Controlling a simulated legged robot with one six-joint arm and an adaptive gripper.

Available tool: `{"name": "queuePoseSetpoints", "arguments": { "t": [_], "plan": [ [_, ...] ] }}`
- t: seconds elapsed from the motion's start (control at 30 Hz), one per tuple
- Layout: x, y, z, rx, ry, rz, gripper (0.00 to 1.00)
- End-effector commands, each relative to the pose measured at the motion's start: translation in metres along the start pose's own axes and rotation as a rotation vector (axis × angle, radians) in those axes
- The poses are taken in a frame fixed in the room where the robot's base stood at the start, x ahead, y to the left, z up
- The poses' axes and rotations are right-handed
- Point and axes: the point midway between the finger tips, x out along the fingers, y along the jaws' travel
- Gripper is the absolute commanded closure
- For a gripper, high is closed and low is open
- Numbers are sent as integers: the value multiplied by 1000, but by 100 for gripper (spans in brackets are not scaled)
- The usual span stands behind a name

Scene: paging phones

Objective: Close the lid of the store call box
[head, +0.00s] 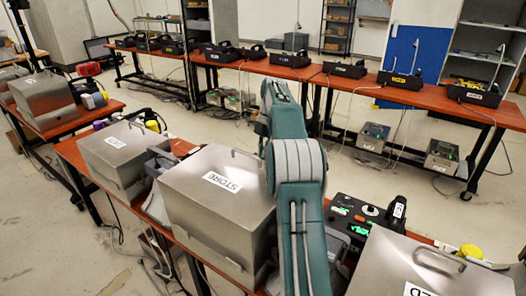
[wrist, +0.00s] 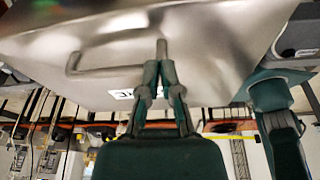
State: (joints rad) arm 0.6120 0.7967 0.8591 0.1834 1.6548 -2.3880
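The store call box (head: 215,215) is a brushed-metal box with a white STORE label, left of my arm in the head view. Its lid (head: 197,177) lies down over the box and looks closed; a thin handle (head: 236,153) is on top. In the wrist view a metal lid (wrist: 215,50) fills the top, with a bent handle (wrist: 105,72) and a partly hidden label. My gripper (wrist: 160,68) has its fingertips together at the right end of this handle. Whether they pinch it is unclear. My arm hides the gripper in the head view.
Other metal boxes stand close by: one to the left (head: 125,155), one at the lower right (head: 425,270). A black device with green lights (head: 355,215) is right of my arm. A long orange table (head: 310,72) with several phones stands behind, across open floor.

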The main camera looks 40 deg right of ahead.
Motion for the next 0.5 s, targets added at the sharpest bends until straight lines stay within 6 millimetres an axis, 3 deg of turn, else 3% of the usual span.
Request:
{"name": "queuePoseSetpoints", "arguments": {
  "t": [0.03,0.2,0.5],
  "plan": [
    [14,1,1,0,17,-17,100],
    [11,1,1,-1,15,-15,100],
    [-28,0,3,-1,8,-6,100]
  ]
}}
